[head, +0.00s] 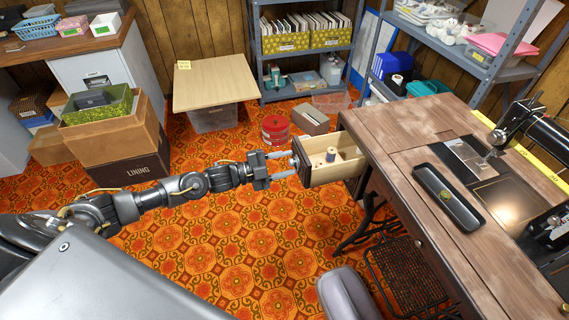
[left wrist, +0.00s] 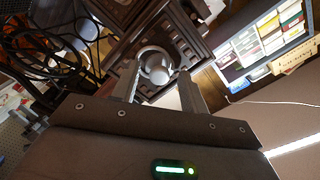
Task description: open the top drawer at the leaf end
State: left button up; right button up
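The top drawer (head: 336,174) at the left end of the sewing table (head: 397,152) is pulled well out, and its pale wooden inside shows. Its dark carved front with a round metal knob (left wrist: 157,68) shows in the left wrist view. My left gripper (head: 292,162) is at the drawer front with its fingers apart, one on each side of the knob. A gap shows between the knob and the right finger in the left wrist view. A thread spool (head: 331,154) stands inside the drawer. My right gripper is not in view.
The sewing machine (head: 535,125) and a black tray (head: 447,197) are on the table top. A red tin (head: 275,130) and a small box (head: 310,120) stand behind the drawer. A grey seat (head: 346,294) is at the front.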

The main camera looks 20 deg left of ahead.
pick_arm(q)
jog(key=v, duration=1)
jog(key=shift+s+a, duration=0.25)
jog(key=shift+s, duration=0.05)
